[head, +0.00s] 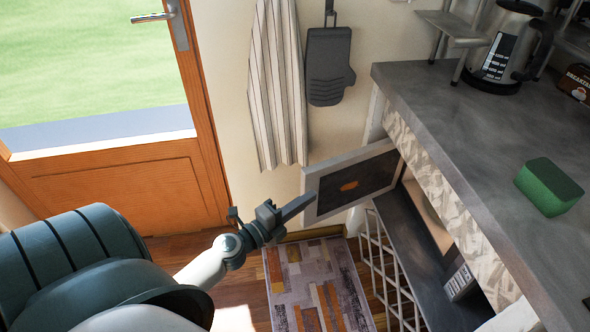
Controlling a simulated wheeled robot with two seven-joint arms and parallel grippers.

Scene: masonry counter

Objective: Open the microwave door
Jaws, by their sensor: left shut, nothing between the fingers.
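The microwave door (352,184) has a pale frame and a dark window with an orange patch. It stands swung out from the front of the counter, at an angle to it. Behind it, a pale tan opening (428,212) shows under the countertop; most of the microwave is hidden by the counter. My left gripper (305,203) comes in from the lower left. Its fingers are shut and empty, with their tips at the door's left, free edge. Whether they touch the door I cannot tell. My right gripper is not in view.
The grey countertop (450,110) holds a green sponge-like block (549,187) and a kettle (502,45). A wire rack (385,262) stands below the door. A towel (277,85) and an oven mitt (328,68) hang on the wall. A patterned rug (312,285) covers the floor.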

